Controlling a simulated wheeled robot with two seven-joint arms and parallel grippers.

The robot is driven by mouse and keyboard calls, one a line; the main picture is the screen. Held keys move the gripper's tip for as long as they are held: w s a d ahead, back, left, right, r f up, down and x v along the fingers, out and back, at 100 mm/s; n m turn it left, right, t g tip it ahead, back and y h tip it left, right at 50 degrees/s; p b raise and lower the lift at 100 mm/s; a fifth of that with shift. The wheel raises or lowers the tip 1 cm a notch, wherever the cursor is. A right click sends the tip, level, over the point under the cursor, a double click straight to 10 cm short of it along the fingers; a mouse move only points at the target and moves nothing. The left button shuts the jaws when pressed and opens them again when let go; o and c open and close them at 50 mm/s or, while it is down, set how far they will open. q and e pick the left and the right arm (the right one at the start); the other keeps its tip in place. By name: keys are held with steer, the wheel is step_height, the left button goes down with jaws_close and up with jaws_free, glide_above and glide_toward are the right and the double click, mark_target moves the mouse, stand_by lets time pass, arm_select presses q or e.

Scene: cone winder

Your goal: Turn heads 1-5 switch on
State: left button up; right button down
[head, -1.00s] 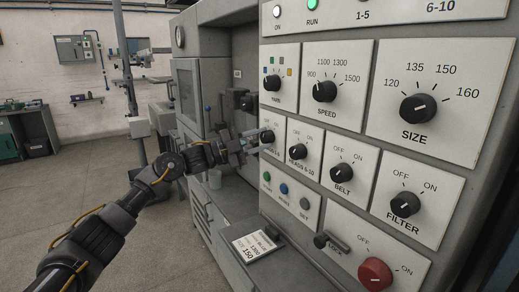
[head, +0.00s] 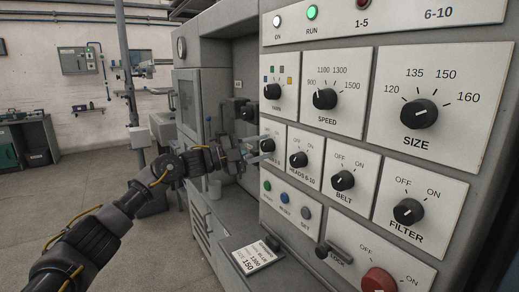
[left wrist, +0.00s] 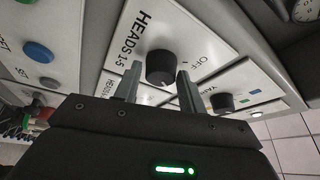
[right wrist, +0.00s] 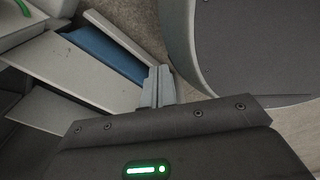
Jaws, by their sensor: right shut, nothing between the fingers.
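The heads 1-5 switch is a black round knob (left wrist: 160,66) on a white plate marked HEADS 1-5 in the left wrist view. In the head view it (head: 267,145) is small and partly covered by my gripper. My left gripper (left wrist: 158,86) is open, with one finger on each side of the knob in the picture; I cannot tell whether they touch it. It also shows in the head view (head: 257,152) at the panel. Which way the knob points is not clear. My right gripper (right wrist: 158,88) is shut and empty, away from the panel.
The heads 6-10 knob (head: 298,159) is close on the right. The yarn knob (head: 272,91) is above, and the green, blue and grey buttons (head: 285,198) are below. The 1-5 lamp (head: 362,4) looks dark red; the RUN lamp (head: 312,12) glows green. A card (head: 258,255) lies on the ledge.

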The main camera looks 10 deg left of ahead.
arm_select(q)
steer(key=shift+o, duration=1.3)
steer(key=shift+a, duration=0.1)
steer(key=b+v, duration=0.3)
steer(key=v, duration=0.7)
steer(key=shift+s+a, duration=0.2)
steer(key=shift+a, duration=0.1)
arm_select(e)
steer(key=shift+w+d+f, duration=0.2)
steer(key=shift+d+f, duration=0.15)
steer(key=shift+f, duration=0.45)
steer(key=shift+w+d+f, duration=0.2)
steer(key=shift+d+f, duration=0.15)
steer(key=shift+f, duration=0.4)
arm_select(q)
steer(key=shift+w+f, duration=0.1)
